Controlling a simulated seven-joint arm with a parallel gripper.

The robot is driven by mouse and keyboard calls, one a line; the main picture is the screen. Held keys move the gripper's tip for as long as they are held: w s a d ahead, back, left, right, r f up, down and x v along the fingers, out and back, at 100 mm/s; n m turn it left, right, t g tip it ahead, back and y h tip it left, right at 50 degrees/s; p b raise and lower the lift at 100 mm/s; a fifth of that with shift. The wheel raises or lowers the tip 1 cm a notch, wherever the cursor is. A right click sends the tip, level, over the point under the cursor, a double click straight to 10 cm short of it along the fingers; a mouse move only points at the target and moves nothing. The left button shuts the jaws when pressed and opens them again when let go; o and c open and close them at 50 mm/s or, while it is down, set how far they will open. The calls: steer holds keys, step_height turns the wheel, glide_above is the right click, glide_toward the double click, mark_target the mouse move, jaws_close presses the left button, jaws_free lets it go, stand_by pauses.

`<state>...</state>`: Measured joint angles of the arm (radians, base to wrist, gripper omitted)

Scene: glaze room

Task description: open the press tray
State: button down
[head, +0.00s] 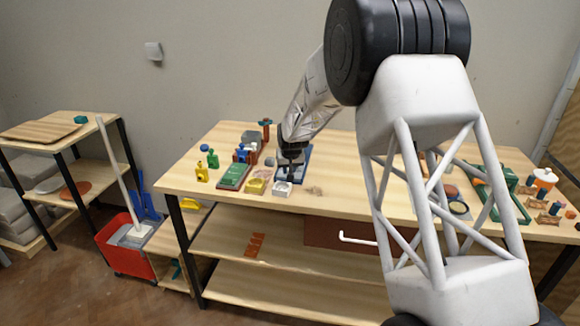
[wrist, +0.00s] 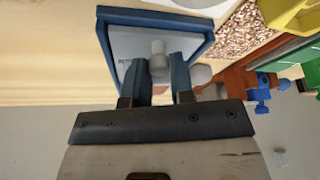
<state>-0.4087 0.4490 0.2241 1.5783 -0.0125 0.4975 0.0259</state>
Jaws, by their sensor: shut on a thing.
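A blue-framed tray with a pale inner face (wrist: 128,45) lies under my gripper in the wrist view; I take it to be the press tray. Its blue edge also shows beside my gripper in the head view (head: 305,165). A pale grey knob (wrist: 158,48) stands up from the pale face. My gripper (wrist: 160,70) has one finger on each side of this knob and is shut on it. In the head view my gripper (head: 290,164) is low over the table and hides part of the tray. The knob's lower part is hidden by the fingers.
On the wooden table (head: 340,202), a small pale tray (head: 283,189) and a yellow tray (head: 256,186) stand in front. A green-topped box (head: 234,176) and small figures stand left. The table is fairly clear just right of the pale tray.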

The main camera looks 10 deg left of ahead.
steer(key=c, duration=1)
jaws_free()
steer(key=shift+r, duration=0.15)
steer(key=v, duration=0.7)
steer(key=shift+s+r, duration=0.15)
steer(key=shift+r, duration=0.05)
